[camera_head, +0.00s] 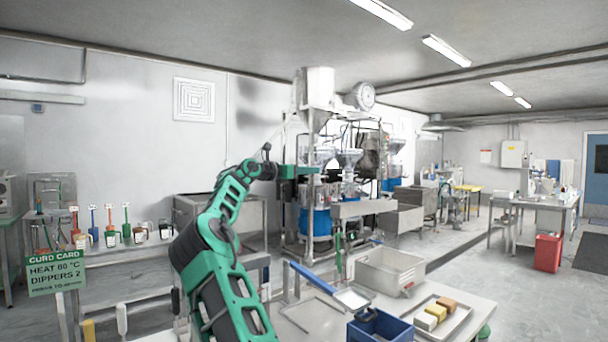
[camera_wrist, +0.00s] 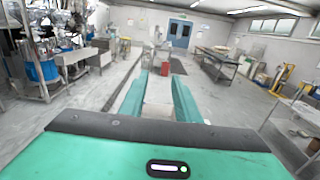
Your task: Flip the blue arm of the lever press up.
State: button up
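The rest of the press is hard to make out. My gripper (camera_head: 312,171) is raised well above and behind the blue arm in the picture, apart from it. In the wrist view my gripper (camera_wrist: 158,100) has its two green fingers apart, with nothing held between them. The blue arm does not show in the wrist view.
A metal bin (camera_head: 388,271), a blue tub (camera_head: 380,328) and a tray (camera_head: 457,314) with several coloured blocks stand right of the press. A sign (camera_head: 55,272) reading "CURD CARD" is at left. Tall machinery (camera_head: 318,130) stands behind my gripper. The floor (camera_wrist: 100,120) beyond is open.

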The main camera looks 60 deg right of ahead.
jog(key=v, duration=1)
jog(key=shift+w+a, duration=0.2)
jog(key=shift+a, duration=0.15)
jog(key=shift+f, duration=0.1)
jog(key=shift+c, duration=0.3)
